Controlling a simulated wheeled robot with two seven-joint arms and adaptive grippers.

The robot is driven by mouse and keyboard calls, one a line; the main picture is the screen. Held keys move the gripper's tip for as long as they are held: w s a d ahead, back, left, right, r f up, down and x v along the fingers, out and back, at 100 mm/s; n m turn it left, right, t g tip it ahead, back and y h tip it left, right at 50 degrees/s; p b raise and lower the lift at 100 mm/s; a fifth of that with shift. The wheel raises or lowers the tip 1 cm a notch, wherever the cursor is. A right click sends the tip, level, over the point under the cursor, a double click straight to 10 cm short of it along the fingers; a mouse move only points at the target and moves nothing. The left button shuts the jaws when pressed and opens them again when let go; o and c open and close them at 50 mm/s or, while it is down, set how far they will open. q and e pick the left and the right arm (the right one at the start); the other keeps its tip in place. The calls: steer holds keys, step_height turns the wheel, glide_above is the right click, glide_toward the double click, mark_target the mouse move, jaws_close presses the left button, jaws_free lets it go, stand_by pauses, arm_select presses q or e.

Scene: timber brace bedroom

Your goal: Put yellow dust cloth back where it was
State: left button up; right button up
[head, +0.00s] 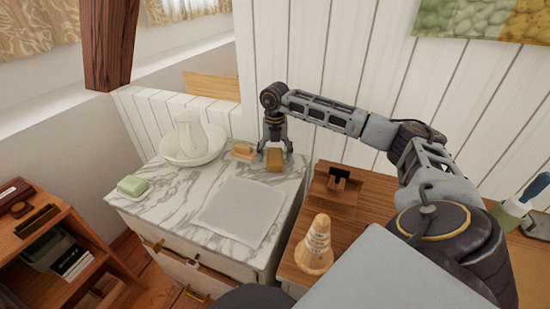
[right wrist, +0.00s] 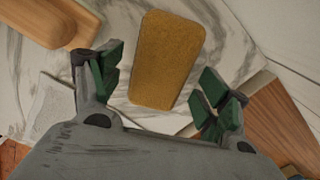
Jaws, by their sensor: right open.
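The yellow dust cloth (head: 275,160) looks like a small mustard-yellow block at the back right of the marble-topped washstand (head: 180,215). It also shows in the right wrist view (right wrist: 167,60), lying between and just beyond my fingertips. My right gripper (head: 275,150) points down over it with its fingers spread. In the right wrist view my right gripper (right wrist: 160,90) is open, with green pads on both sides of the cloth and visible gaps. I cannot tell how far the fingers are above the marble. My left gripper is not in view.
A wooden brush (head: 243,152) lies close left of the cloth. A white basin with a jug (head: 190,140), a green soap on a dish (head: 132,187) and a grey-white cloth (head: 240,210) share the marble. A wooden desk with a cone-shaped object (head: 315,245) adjoins at right.

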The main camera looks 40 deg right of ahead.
mark_target(275, 156)
step_height(275, 156, up, 9)
steer(key=shift+f+p, duration=0.15)
steer(key=shift+p, duration=0.45)
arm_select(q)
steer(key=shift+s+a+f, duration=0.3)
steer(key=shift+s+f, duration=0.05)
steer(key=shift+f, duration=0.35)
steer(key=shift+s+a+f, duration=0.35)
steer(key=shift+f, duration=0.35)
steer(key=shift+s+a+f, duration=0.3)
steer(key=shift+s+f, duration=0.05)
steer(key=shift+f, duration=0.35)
arm_select(e)
steer(key=shift+r, duration=0.75)
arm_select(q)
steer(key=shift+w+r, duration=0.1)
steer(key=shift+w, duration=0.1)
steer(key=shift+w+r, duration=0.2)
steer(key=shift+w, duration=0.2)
